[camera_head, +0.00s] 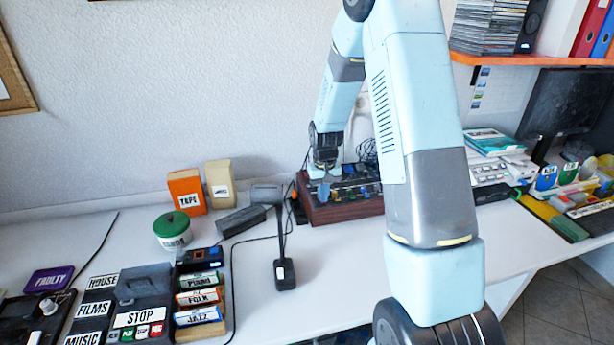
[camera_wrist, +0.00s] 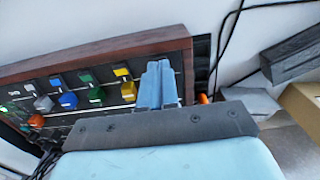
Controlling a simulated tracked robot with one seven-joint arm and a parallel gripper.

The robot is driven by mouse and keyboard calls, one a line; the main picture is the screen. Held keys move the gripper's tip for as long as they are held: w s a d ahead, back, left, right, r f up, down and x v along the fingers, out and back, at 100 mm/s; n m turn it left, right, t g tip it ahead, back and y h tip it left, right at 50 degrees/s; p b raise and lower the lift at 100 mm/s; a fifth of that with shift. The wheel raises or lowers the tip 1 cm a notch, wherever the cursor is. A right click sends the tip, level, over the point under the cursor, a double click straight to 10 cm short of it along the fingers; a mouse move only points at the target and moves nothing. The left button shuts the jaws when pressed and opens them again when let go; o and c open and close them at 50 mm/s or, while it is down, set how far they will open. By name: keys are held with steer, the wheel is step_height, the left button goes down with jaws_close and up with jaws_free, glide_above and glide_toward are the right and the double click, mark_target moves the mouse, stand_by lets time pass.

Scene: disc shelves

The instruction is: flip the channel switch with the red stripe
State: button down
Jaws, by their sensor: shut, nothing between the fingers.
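The switch panel (camera_head: 340,210) is a dark box with a wooden frame at the back of the table. In the wrist view its wooden rim (camera_wrist: 100,52) runs across the top. A row of coloured switches shows there: an orange-red one (camera_wrist: 37,121), a grey one (camera_wrist: 43,103), a blue one (camera_wrist: 68,100), a green one (camera_wrist: 95,97) and a yellow one (camera_wrist: 129,90). I cannot make out a red stripe for certain. My gripper (camera_wrist: 158,70) is shut and empty, over the panel's end beside the yellow switch. In the head view my gripper (camera_head: 322,172) is above the panel's left part; contact cannot be told.
A black microphone-like device (camera_head: 284,272) stands in front of the panel, left of my arm. An orange tape box (camera_head: 187,192), a green-lidded tin (camera_head: 173,231) and labelled cassettes (camera_head: 199,298) are at left. Cables lie beside the panel.

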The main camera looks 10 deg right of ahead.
steer(key=shift+f, duration=0.6)
stand_by(0.4)
steer(key=shift+r, duration=3.5)
steer(key=shift+r, duration=0.1)
steer(key=s+r+t, duration=0.4)
steer(key=s+r, duration=1.6)
steer(key=r, duration=0.3)
steer(key=s+r+t, duration=0.1)
steer(key=s+r, duration=0.2)
steer(key=s, duration=0.8)
steer(key=shift+a+r+t, duration=0.15)
steer(key=shift+a+t, duration=0.15)
steer(key=shift+a, duration=0.15)
